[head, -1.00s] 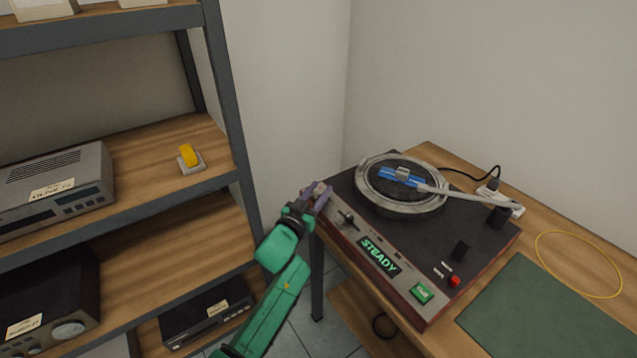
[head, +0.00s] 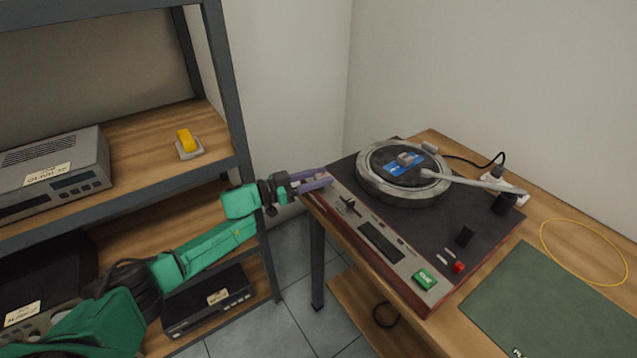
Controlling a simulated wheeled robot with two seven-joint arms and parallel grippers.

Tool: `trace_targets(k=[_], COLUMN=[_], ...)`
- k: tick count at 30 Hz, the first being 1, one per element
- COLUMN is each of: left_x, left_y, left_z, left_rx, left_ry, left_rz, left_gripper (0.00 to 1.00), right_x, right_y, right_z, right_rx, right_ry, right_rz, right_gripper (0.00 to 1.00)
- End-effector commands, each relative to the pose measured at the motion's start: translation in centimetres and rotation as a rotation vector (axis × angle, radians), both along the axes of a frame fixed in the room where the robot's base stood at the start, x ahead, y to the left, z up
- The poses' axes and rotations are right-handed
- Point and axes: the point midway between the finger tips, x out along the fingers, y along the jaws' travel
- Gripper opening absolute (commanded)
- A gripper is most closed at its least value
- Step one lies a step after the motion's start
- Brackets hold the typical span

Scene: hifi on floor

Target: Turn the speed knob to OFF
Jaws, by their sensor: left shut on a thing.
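The turntable (head: 440,235) stands on the wooden table, with a dark top and a grey control strip along its front. My left gripper (head: 328,180) is at the strip's far left corner, its purple fingers shut on the speed knob there. The fingers hide most of the knob, so its pointer cannot be read. The display window (head: 380,241) on the strip is dark, with no lit text. The platter (head: 403,172) carries a blue label, and the tonearm (head: 470,181) reaches over it. My right gripper is not in view.
A green CUE button (head: 425,279), a red button (head: 458,267) and a small lever (head: 350,206) are on the turntable. A green mat (head: 550,305) and a yellow cable loop (head: 583,252) lie at right. A shelf (head: 233,120) with devices stands at left.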

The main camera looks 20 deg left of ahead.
Motion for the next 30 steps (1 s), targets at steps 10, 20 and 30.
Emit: trace_targets(k=[10, 20, 30], left_x=[0.0, 0.0, -0.7], left_y=[-0.2, -0.2, 0.8], left_z=[0.0, 0.0, -0.1], left_rx=[0.001, 0.0, 0.001], left_ry=[0.001, 0.0, 0.002], left_rz=[-0.021, -0.02, -0.017], left_gripper=[0.0, 0.69, 0.69], right_x=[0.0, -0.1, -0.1], right_y=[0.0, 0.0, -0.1], right_z=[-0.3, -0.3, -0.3], right_rx=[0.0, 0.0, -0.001], right_ry=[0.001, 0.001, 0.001], right_rz=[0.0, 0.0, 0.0], right_gripper=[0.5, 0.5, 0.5])
